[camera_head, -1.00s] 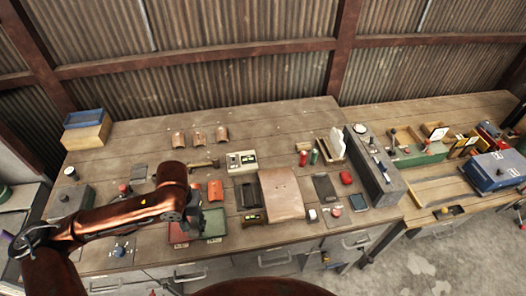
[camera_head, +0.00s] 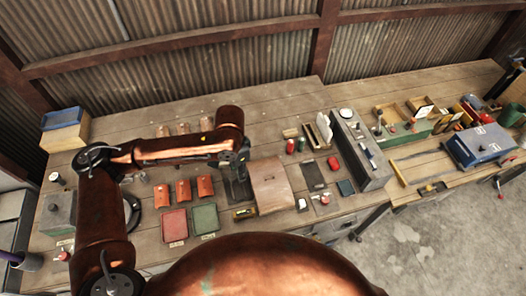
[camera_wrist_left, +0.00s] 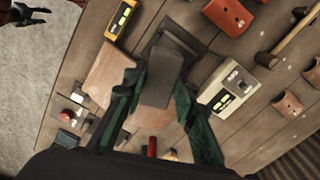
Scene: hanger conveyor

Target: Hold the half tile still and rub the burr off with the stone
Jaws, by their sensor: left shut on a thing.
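My left gripper (camera_head: 240,160) is shut on a dark grey block, which looks like the stone (camera_wrist_left: 157,78), and it is over the bench just left of a tan pad (camera_head: 270,185). In the left wrist view the block sits between the green-sided fingers (camera_wrist_left: 158,92), above a dark flat holder (camera_wrist_left: 180,42). Orange tile pieces (camera_head: 183,190) lie in a row left of the gripper; one orange piece (camera_wrist_left: 229,15) shows in the left wrist view. I cannot make out a burr. A dark gripper shape, likely my right gripper (camera_wrist_left: 22,14), shows over the floor; its jaws are unclear.
A red mat (camera_head: 174,225) and a green mat (camera_head: 204,219) lie at the front. A yellow-black device (camera_head: 244,213) is near the pad. A cream-coloured box with a display (camera_wrist_left: 229,92) stands beside the gripper. A long grey case (camera_head: 362,150) stands to the right.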

